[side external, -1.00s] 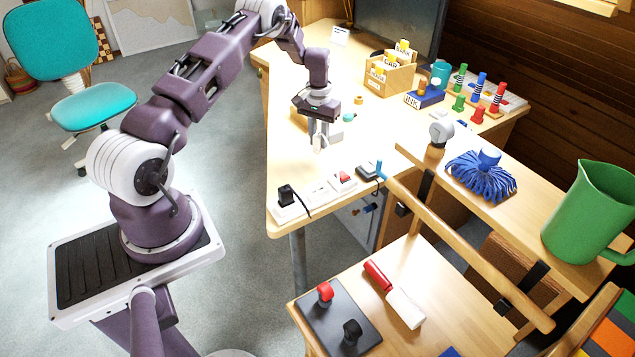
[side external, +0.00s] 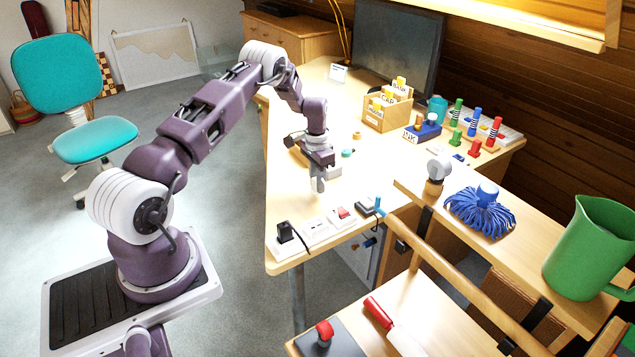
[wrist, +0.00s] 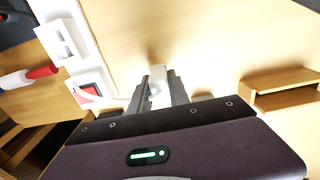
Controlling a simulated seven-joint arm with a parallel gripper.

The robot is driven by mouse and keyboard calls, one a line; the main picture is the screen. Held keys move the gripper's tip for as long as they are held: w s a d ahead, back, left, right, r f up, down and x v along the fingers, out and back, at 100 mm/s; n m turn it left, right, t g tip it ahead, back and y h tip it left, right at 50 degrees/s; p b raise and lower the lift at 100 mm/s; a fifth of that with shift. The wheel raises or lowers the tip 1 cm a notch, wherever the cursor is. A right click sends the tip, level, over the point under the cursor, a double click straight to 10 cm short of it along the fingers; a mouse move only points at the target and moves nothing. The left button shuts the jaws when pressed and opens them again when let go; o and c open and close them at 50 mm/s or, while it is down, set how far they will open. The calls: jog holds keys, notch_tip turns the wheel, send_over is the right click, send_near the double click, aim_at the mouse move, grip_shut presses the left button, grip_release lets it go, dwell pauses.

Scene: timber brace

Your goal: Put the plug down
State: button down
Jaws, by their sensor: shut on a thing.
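My gripper (side external: 318,186) hangs over the desk, a little behind the white power strip (side external: 302,240). In the wrist view its fingers (wrist: 158,88) are shut on a small white plug (wrist: 158,76). The plug is partly hidden by the fingers, and I cannot tell whether it touches the desk. The strip also shows in the wrist view (wrist: 92,48), left of the fingers, with a socket (wrist: 65,40) and a red switch (wrist: 88,93). A black plug (side external: 285,232) sits at the strip's left end.
Behind stand a wooden card box (side external: 386,112) and coloured pegs (side external: 475,125). A blue mop head (side external: 480,212) and green jug (side external: 585,250) are at right.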

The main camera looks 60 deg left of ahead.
jog(key=shift+f, duration=0.1)
jog(key=shift+f, duration=0.15)
jog(key=c, duration=1.2)
grip_release()
jog(key=shift+f, duration=0.1)
jog(key=shift+c, duration=0.2)
